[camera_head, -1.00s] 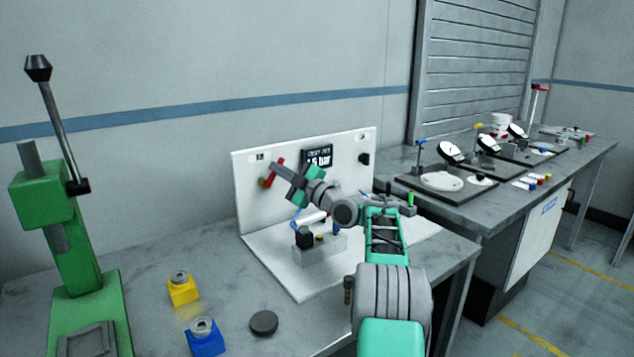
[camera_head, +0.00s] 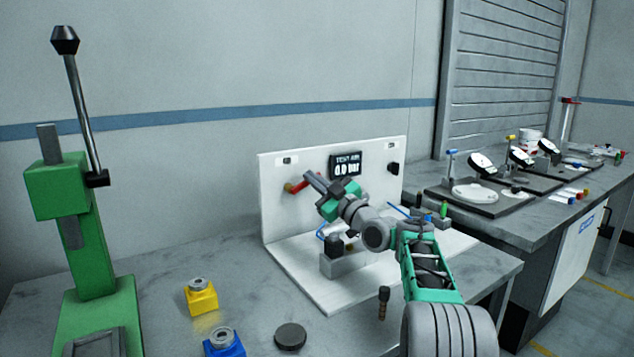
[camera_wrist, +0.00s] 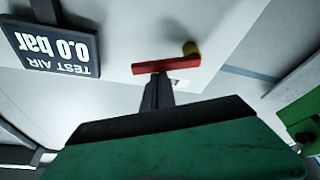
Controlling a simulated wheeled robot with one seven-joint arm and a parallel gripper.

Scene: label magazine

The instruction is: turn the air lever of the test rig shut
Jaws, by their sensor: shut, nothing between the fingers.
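The test rig is a white L-shaped panel and base (camera_head: 300,267) on the bench. Its red air lever (camera_head: 300,184) is on the upright panel, left of the display (camera_head: 346,166), which reads 0.0 bar. In the wrist view the red lever (camera_wrist: 165,67) lies across the picture, with a brass-coloured fitting (camera_wrist: 190,48) at one end. My gripper (camera_head: 308,176) is shut and empty, its fingertips at the lever. In the wrist view my gripper's fingers (camera_wrist: 157,88) are together close to the lever; whether they touch it I cannot tell.
A green press (camera_head: 75,220) stands at the left. A yellow block (camera_head: 201,299), a blue block (camera_head: 224,345) and a dark disc (camera_head: 290,336) lie on the bench. A black knob (camera_head: 393,168) is at the panel's right. Another bench with gauges stands further right.

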